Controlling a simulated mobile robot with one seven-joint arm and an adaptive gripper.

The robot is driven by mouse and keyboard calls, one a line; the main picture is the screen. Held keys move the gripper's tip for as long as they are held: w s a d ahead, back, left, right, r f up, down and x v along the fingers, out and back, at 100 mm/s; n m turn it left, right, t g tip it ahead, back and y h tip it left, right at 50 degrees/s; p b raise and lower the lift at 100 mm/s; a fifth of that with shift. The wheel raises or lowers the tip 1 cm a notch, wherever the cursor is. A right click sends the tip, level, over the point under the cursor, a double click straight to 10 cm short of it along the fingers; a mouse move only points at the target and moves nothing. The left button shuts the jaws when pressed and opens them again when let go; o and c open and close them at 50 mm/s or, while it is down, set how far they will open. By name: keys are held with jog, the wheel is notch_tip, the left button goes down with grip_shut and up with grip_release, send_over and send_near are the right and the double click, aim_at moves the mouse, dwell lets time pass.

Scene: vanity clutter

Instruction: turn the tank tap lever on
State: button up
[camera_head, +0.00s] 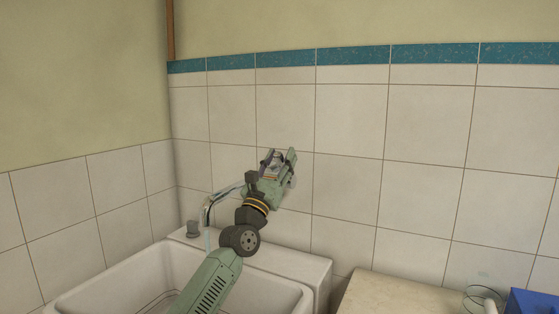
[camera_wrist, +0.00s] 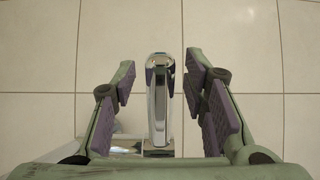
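A chrome lever-like bar (camera_wrist: 159,105) with a rounded end stands upright in the wrist view, between the two fingers and apart from both pads. I cannot tell for certain that it is the tap lever. My gripper (camera_wrist: 162,82) is open, with purple pads on either side of the bar. In the head view, my gripper (camera_head: 278,158) is near the tiled wall above the basin's back right. The curved chrome tap (camera_head: 207,212) shows to its left, partly hidden by my arm. A pale streak hangs below the tap; I cannot tell if it is water.
The white basin (camera_head: 110,283) lies below, partly covered by my arm. A pale counter (camera_head: 395,293) at right holds a glass jar (camera_head: 483,298) and a blue box (camera_head: 535,301). The tiled wall (camera_head: 350,185) is close behind.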

jog(key=v, duration=0.4)
jog(key=shift+s+a+f, duration=0.2)
jog(key=s+a, duration=0.4)
jog(key=s, duration=0.7)
jog(key=shift+s+a, duration=0.25)
jog(key=shift+f, duration=0.1)
